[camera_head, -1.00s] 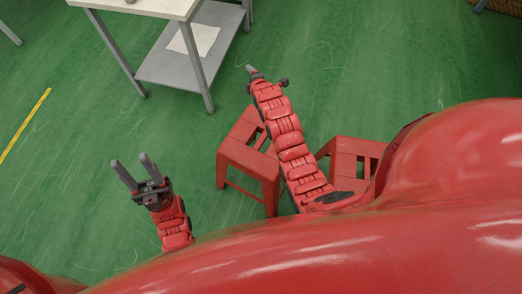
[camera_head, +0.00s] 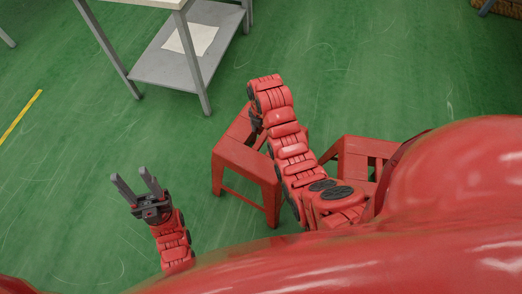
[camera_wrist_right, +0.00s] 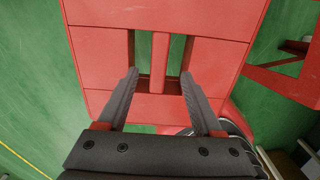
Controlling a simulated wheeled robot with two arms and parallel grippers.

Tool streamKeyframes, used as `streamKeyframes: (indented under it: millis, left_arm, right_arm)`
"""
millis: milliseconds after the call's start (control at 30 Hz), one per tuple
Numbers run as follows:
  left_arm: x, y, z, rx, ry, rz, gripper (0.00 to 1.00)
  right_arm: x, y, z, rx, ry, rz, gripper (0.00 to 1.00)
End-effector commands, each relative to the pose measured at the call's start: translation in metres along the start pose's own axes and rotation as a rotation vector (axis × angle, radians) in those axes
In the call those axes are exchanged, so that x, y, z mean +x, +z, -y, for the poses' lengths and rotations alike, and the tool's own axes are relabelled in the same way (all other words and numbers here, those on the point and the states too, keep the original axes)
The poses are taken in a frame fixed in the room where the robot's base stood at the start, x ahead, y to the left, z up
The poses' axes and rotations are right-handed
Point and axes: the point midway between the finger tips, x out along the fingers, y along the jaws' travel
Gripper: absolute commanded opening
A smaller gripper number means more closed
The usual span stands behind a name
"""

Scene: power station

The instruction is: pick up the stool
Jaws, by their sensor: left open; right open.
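Two red stools stand on the green floor in the head view: one at the left (camera_head: 236,152) and one at the right (camera_head: 353,155), partly hidden by my arm and body. My right arm reaches over the left stool. Its gripper is mostly hidden behind the arm there. In the right wrist view, the open right gripper (camera_wrist_right: 159,73) faces a red stool seat (camera_wrist_right: 106,52) with two slots. Its fingertips lie on either side of the seat's middle bar (camera_wrist_right: 160,52); contact cannot be told. My left gripper (camera_head: 132,176) is open and empty, left of the stools.
A table with a grey lower shelf (camera_head: 160,72) stands beyond the stools; a pale sheet (camera_head: 191,39) lies on that shelf. A yellow line (camera_head: 20,115) runs along the floor at the left. Floor between the table and left gripper is clear.

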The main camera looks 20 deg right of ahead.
Motion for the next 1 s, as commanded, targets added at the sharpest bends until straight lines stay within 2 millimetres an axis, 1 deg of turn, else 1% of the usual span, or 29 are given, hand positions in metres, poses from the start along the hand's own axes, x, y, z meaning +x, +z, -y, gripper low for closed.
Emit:
streamKeyframes:
  millis: [33,100,200,467,567,700,800,900,1000]
  left_arm:
    - [-0.001,0.000,0.000,0.000,0.000,-0.001,0.50]
    - [-0.001,0.000,0.000,0.000,0.000,-0.001,0.50]
    - [-0.001,0.000,0.000,0.000,0.000,-0.001,0.50]
    - [-0.002,0.000,0.000,0.000,0.000,-0.001,0.50]
    - [-0.004,0.001,0.000,0.000,0.000,-0.001,0.50]
    - [-0.006,0.001,0.000,0.000,0.000,-0.001,0.50]
    - [-0.007,0.001,0.000,0.000,0.000,-0.001,0.50]
    - [-0.008,0.001,0.000,0.000,0.000,-0.001,0.50]
    - [-0.007,0.001,0.000,0.000,0.000,-0.001,0.50]
  right_arm:
    - [0.012,-0.001,0.001,0.001,-0.004,-0.004,0.68]
    - [0.025,0.000,0.001,0.002,-0.003,-0.002,0.68]
    - [0.040,0.001,0.000,0.002,-0.001,0.000,0.68]
    - [0.055,0.000,-0.001,0.002,0.002,0.003,0.68]
    - [0.067,-0.002,0.000,0.002,-0.001,0.000,0.68]
    - [0.088,-0.004,-0.001,0.003,-0.002,-0.001,0.68]
    - [0.098,-0.003,-0.002,0.002,0.002,0.003,0.68]
    - [0.102,-0.003,-0.002,0.002,0.002,0.004,0.68]
    - [0.101,-0.003,-0.002,0.002,0.003,0.004,0.68]
